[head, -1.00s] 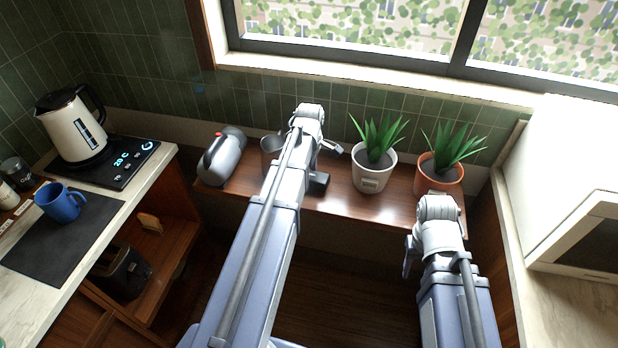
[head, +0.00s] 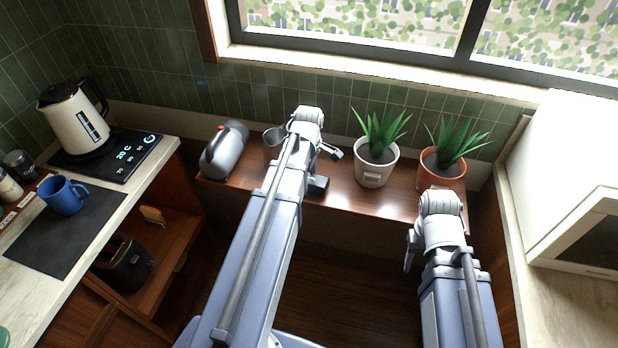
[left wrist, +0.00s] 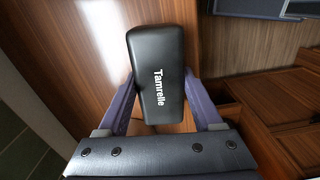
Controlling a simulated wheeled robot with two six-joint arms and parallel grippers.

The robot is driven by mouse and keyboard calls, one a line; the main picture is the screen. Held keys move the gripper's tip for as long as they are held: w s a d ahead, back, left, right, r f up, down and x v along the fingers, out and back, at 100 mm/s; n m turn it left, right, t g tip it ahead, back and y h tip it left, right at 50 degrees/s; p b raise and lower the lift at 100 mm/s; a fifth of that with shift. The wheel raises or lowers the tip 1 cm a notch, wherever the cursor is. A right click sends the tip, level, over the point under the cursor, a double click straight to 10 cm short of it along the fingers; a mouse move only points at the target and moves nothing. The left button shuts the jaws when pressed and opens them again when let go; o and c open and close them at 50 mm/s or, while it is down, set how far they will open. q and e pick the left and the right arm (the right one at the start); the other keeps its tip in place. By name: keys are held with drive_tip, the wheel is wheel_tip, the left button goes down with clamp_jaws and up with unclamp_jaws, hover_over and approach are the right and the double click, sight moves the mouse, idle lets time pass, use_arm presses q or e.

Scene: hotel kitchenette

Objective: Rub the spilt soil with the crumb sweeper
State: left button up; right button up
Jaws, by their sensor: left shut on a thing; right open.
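In the left wrist view my left gripper (left wrist: 160,105) is shut on the crumb sweeper (left wrist: 157,75), a black block with rounded corners and white "Tamrelle" lettering. The sweeper is over or against the brown wooden surface; I cannot tell whether it touches. In the head view my left gripper (head: 326,168) is over the wooden shelf (head: 340,196) below the window, left of the white plant pot. I cannot make out spilt soil in either view; my left arm covers part of the shelf. My right gripper (head: 411,250) is partly seen, low in front of the orange pot, and open.
A counter with kettle (head: 75,118) and blue mug (head: 64,195) is left; a white microwave (head: 560,190) is right.

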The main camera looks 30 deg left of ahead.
use_arm(q)
drive_tip(key=shift+r, duration=0.1)
wheel_tip(320, 180, up, 6)
drive_tip(key=p, duration=0.6)
wheel_tip(320, 180, up, 3)
drive_tip(key=p, duration=0.3)
idle(0.5)
